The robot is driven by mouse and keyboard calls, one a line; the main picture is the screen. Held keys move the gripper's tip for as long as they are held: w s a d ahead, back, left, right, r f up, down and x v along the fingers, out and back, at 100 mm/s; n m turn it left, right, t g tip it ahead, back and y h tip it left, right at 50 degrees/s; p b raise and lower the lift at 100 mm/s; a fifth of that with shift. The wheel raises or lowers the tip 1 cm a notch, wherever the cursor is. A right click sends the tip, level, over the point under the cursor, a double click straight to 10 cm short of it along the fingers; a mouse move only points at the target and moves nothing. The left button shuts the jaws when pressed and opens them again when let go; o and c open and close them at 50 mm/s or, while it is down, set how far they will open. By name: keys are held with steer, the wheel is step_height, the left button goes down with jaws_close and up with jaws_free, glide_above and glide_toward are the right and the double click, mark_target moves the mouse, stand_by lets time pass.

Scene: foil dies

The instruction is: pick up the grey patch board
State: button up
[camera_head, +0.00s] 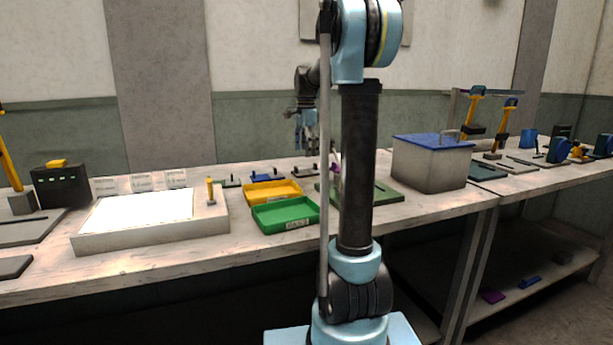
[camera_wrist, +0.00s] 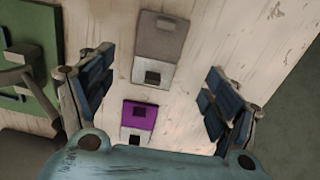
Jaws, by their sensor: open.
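The grey patch board (camera_wrist: 160,38) lies flat on the pale wooden bench in the wrist view, at the upper middle. The board lies beyond the fingertips, toward the top of that picture, with no contact visible. In the head view my gripper (camera_head: 307,148) hangs above the back of the bench, partly behind my own arm. I cannot surely tell the grey board there.
A purple board (camera_wrist: 138,115) lies close below the grey one, between the fingers in the wrist view. A green plate with a fixture (camera_wrist: 40,60) is at left. Yellow (camera_head: 273,192) and green (camera_head: 285,214) trays and a blue-lidded box (camera_head: 432,162) stand on the bench.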

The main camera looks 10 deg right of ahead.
mark_target(307, 171)
steer(key=shift+d+f, duration=0.15)
steer(key=shift+f, duration=1.65)
steer(key=shift+d+f, duration=0.1)
steer(key=shift+f, duration=1.7)
steer(key=shift+c, duration=0.6)
steer(key=c, duration=1)
